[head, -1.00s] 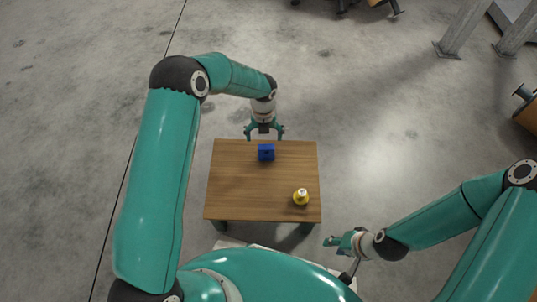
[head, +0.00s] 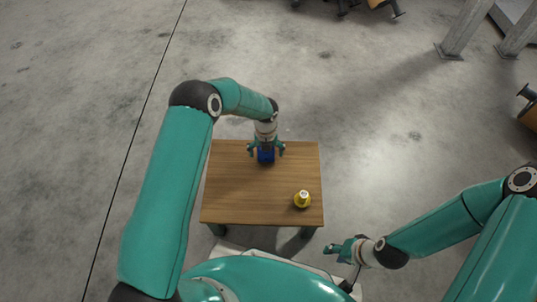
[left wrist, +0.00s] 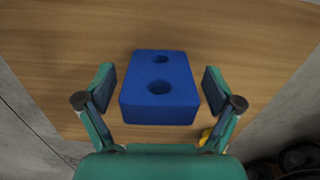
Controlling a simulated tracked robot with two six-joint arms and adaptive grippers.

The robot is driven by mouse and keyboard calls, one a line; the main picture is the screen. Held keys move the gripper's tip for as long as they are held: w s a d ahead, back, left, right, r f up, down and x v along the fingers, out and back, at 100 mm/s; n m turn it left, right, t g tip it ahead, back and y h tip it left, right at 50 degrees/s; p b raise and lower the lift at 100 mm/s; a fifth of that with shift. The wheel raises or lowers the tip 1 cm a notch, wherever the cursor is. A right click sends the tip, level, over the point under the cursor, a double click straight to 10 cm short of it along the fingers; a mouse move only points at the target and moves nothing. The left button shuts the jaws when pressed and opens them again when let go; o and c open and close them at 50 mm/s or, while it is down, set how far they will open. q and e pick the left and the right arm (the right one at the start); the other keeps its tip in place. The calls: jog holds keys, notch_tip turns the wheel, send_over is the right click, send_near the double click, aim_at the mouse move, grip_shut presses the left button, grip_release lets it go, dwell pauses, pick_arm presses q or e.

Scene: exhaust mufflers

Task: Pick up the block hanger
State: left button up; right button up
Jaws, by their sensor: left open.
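The block hanger is a blue block (head: 266,157) near the far edge of the small wooden table (head: 240,195). In the left wrist view the blue block (left wrist: 160,85) shows two round holes in its top face. My left gripper (head: 266,152) is over the block in the head view. In the left wrist view my left gripper (left wrist: 160,90) is open, with one finger on each side of the block and a visible gap on both sides. My right gripper (head: 334,249) is off the table's near right corner; its finger opening is too small to judge.
A yellow object with a white top (head: 302,199) stands near the table's right front. The rest of the tabletop is clear. Grey concrete floor surrounds the table. A metal post (head: 462,30) stands far off at the upper right.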

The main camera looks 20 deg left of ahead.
pick_arm(q)
jog(key=c, duration=1.3)
jog(key=shift+o, duration=0.2)
jog(key=shift+r, duration=0.15)
notch_tip(320, 180, up, 20)
jog(key=p, duration=0.6)
jog(key=shift+p, duration=0.35)
